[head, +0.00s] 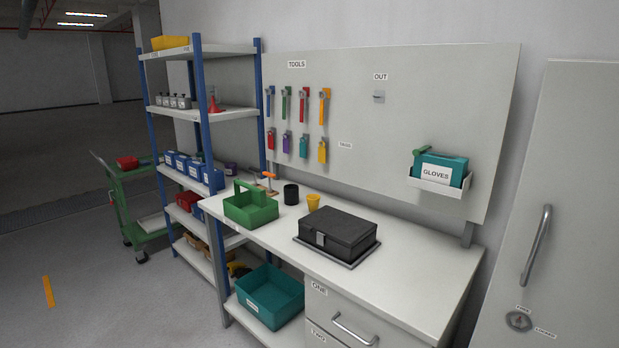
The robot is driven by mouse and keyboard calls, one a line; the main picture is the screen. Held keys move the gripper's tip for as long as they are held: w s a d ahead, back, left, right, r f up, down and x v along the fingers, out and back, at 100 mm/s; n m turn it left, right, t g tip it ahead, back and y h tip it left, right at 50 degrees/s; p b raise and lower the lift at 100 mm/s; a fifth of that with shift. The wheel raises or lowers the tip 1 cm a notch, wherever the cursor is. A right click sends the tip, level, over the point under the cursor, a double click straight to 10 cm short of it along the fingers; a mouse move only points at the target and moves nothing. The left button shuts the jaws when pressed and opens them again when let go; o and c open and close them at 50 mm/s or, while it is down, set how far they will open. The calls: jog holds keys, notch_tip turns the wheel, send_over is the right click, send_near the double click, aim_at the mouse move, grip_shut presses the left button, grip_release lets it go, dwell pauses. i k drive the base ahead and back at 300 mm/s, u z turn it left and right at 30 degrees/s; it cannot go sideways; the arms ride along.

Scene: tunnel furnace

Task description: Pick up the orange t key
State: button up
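A small orange T-shaped piece (268,175), which looks like the orange t key, stands near the back left of the white workbench (415,268). It is behind the green tote (250,207) and left of a black cup (291,194). Its lower part is too small to make out clearly. An orange-handled tool (324,106) also hangs at the right end of the upper row on the tool board (400,130). My gripper is not in view.
A yellow cup (313,202) and a black case (339,234) stand on the bench. A blue-post shelf (205,120) is at its left, with a green cart (150,205) beyond. A teal bin (270,296) sits below. Floor at the front left is open.

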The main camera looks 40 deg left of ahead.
aim_at(270, 175)
jog(key=u, duration=1.75)
